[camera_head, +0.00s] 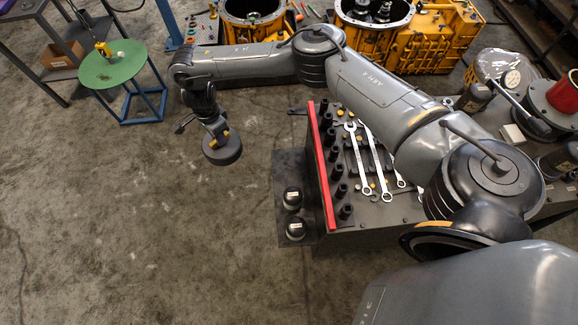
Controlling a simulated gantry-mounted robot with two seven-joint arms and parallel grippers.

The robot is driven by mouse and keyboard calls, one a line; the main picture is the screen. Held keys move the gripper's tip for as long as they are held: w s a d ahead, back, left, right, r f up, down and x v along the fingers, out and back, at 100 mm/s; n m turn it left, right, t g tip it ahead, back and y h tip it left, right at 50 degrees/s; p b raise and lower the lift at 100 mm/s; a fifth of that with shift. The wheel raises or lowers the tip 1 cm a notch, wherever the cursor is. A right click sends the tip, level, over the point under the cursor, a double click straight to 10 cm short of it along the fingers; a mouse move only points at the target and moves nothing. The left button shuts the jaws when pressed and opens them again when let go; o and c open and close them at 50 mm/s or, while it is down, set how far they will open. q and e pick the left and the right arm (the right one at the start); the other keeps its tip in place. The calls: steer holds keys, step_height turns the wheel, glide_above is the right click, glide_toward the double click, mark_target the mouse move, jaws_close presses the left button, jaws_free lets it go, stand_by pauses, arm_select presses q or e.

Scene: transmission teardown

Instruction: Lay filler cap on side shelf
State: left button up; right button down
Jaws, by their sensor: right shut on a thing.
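My right arm reaches in from the right, and my right gripper (216,132) hangs over the bare floor at centre left. It is shut on a dark, round, disc-like filler cap (223,152), which is held in the air, left of the tool cart. A dark side shelf (289,165) sticks out from the left side of the cart. Two black domed parts with pale labels stand on the shelf's nearer half; its farther half looks bare. The gripper and cap are left of the shelf, apart from it. My left gripper is not in view.
The tool cart has a red-edged panel (322,165), dark sockets and several wrenches (358,160). A green round stool (112,66) stands at the upper left. Yellow transmission housings (428,42) are at the back. The floor at left is clear.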

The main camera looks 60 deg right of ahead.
step_height(320, 180, down, 14)
steer(key=d+n+b, duration=0.1)
steer(key=d+b, duration=0.1)
steer(key=b, duration=0.6)
steer(key=s+d, duration=0.6)
steer(key=s, duration=0.3)
steer(key=s+d, duration=0.5)
steer(key=s, duration=0.3)
steer(key=shift+s+d+f+b, duration=0.1)
steer(key=shift+f+b, duration=0.75)
steer(key=shift+f, duration=0.9)
steer(key=shift+s+d+f+b, duration=0.1)
steer(key=shift+f+b, duration=0.7)
steer(key=shift+f, duration=0.95)
steer(key=shift+d, duration=0.1)
steer(key=c, duration=1.1)
jaws_free()
steer(key=shift+f, duration=0.1)
